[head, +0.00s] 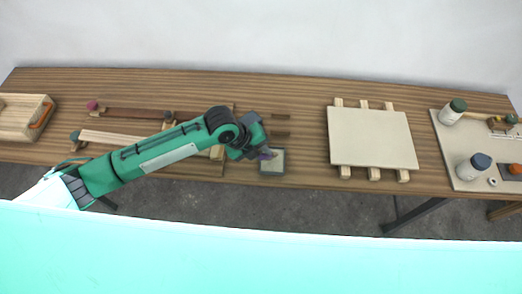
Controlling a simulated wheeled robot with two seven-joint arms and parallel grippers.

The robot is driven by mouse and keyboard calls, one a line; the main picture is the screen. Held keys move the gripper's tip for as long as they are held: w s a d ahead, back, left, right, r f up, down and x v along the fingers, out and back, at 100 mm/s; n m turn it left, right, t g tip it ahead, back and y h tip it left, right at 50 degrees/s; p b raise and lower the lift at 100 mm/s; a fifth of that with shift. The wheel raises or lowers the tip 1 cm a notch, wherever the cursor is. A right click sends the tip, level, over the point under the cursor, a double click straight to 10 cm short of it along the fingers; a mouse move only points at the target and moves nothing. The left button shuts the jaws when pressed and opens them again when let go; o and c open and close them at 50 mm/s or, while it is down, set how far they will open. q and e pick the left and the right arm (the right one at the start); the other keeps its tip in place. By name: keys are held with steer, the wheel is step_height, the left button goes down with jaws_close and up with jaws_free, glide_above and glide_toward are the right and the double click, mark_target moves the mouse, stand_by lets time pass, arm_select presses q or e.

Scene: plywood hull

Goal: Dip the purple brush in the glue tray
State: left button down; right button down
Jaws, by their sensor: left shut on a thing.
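My left arm comes in from the left and reaches over the bench. My left gripper (260,151) points down at the near left part of the glue tray (278,166). The tray is a small grey square with a pale inside, near the bench's front edge. A small bit of the purple brush (266,155) shows at the fingertips, and the gripper is shut on it. The rest of the brush is hidden by the gripper. I cannot tell whether the bristles touch the glue. My right gripper is not in view.
A pale board (372,138) lies on wooden strips right of the tray. A mat (464,150) at the far right holds a green-capped jar (452,112) and a blue-capped jar (473,168). A wooden box (22,117) stands at the far left. Clamps (135,113) lie behind my arm.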

arm_select(q)
steer(key=shift+f, duration=0.3)
steer(key=shift+f, duration=0.1)
stand_by(0.4)
steer(key=shift+f, duration=0.1)
stand_by(0.8)
step_height(320, 180, up, 7)
steer(key=p, duration=0.5)
steer(key=shift+p, duration=0.3)
stand_by(0.8)
